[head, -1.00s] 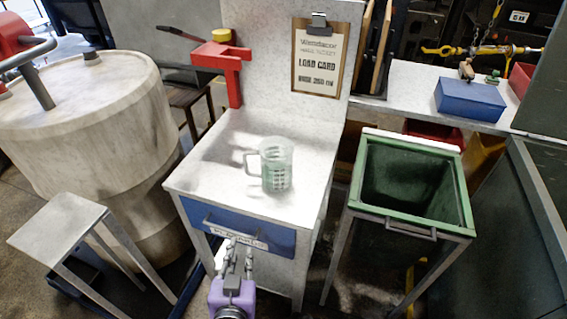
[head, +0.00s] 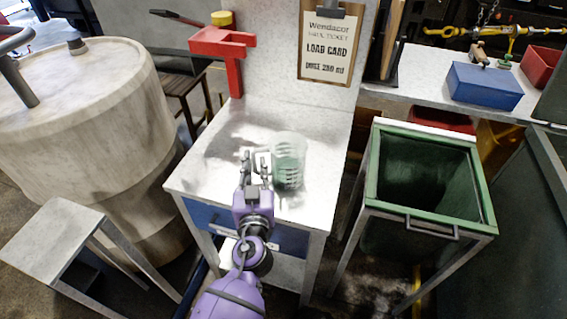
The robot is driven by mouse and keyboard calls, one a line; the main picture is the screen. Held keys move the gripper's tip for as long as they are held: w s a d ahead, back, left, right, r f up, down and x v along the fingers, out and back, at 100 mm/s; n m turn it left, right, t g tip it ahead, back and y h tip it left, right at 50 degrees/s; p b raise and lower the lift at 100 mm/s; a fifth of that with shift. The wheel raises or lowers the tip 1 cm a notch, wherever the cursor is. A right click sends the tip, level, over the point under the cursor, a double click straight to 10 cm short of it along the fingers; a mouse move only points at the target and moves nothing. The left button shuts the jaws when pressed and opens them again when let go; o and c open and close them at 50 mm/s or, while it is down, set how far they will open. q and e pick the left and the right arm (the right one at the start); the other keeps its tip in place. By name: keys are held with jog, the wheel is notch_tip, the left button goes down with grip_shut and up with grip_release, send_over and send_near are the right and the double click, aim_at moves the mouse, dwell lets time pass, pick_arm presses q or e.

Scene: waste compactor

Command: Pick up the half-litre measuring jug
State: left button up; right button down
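The measuring jug (head: 289,163) is clear with greenish markings and stands upright on the pale worktop (head: 217,170), its handle toward the left. My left gripper (head: 255,160), on a purple arm coming up from the bottom, is over the front of the worktop at the jug's handle side. Its two fingers are apart and point away from me. The fingers overlap the handle in the picture, and I cannot tell whether they touch it or straddle it. My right gripper is not in view.
A clipboard load card (head: 327,45) hangs on the panel behind, beside a red bracket (head: 227,50). A green open bin (head: 375,190) stands right, a large pale drum (head: 85,120) and a small stool (head: 50,240) left. A blue box (head: 485,86) sits on the back shelf.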

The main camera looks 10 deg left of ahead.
pick_arm(q)
jog(key=shift+w, duration=0.15)
grip_shut()
dwell(0.4)
